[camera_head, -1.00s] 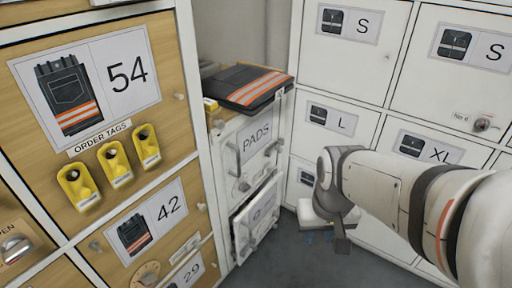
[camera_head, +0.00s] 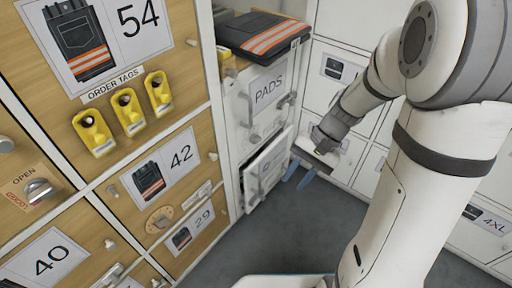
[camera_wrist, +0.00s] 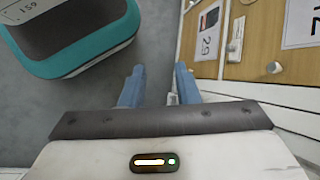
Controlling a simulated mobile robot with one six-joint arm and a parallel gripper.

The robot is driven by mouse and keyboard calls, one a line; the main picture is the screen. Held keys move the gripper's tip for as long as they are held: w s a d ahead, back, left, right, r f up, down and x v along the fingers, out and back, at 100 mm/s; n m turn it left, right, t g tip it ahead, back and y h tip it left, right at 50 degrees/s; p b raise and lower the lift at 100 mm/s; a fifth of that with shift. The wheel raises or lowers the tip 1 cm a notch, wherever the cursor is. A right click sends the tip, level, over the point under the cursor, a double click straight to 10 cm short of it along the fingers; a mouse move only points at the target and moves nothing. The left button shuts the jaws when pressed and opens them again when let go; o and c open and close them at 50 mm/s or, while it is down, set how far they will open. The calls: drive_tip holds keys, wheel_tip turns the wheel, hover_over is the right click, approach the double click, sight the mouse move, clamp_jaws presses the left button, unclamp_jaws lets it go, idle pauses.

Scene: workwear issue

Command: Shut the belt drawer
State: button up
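A white drawer front (camera_head: 274,160) sits below the PADS drawer (camera_head: 262,108) in the narrow unit at the middle of the head view. It stands out from the unit, with a dark gap along its top, so it is partly open. Its label is too small to read, so I cannot confirm it is the belt drawer. My gripper (camera_head: 299,178) is just right of this drawer front, with its blue fingers pointing down. In the wrist view my gripper (camera_wrist: 159,86) has its fingers apart, with nothing clearly held between them.
A dark folded garment with orange stripes (camera_head: 262,36) lies on top of the unit. Wooden lockers with yellow order-tag holders (camera_head: 128,110) stand on the left. White lockers (camera_head: 372,165) stand behind my arm on the right. Grey floor (camera_head: 300,225) is clear below the drawer.

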sight(259, 192)
drive_tip(key=w+a+f+m+t+y+p, duration=0.1)
drive_tip(key=w+a+f+m+y, duration=0.2)
drive_tip(key=w+f+m+y, duration=0.25)
drive_tip(key=w+a+f+m+t+y, duration=0.1)
drive_tip(key=w+a+f+m+y, duration=0.2)
drive_tip(key=w+f, duration=0.45)
drive_tip(key=w+d+f+m+t+y, duration=0.15)
drive_tip(key=f+m+t, duration=0.35)
drive_tip(key=f, duration=0.5)
drive_tip(key=w+d+f+m+t, duration=0.1)
drive_tip(key=d+f+m+t, duration=0.1)
drive_tip(key=f+m+t, duration=0.6)
drive_tip(key=w+a+g, duration=0.1)
drive_tip(key=a, duration=0.1)
drive_tip(key=w+a+f+n+g, duration=0.1)
drive_tip(key=a, duration=0.1)
drive_tip(key=w+a+n+g+b, duration=0.1)
drive_tip(key=a, duration=0.1)
drive_tip(key=shift+w+a+f, duration=0.2)
drive_tip(key=shift+a+f, duration=0.2)
drive_tip(key=shift+n, duration=0.25)
clamp_jaws()
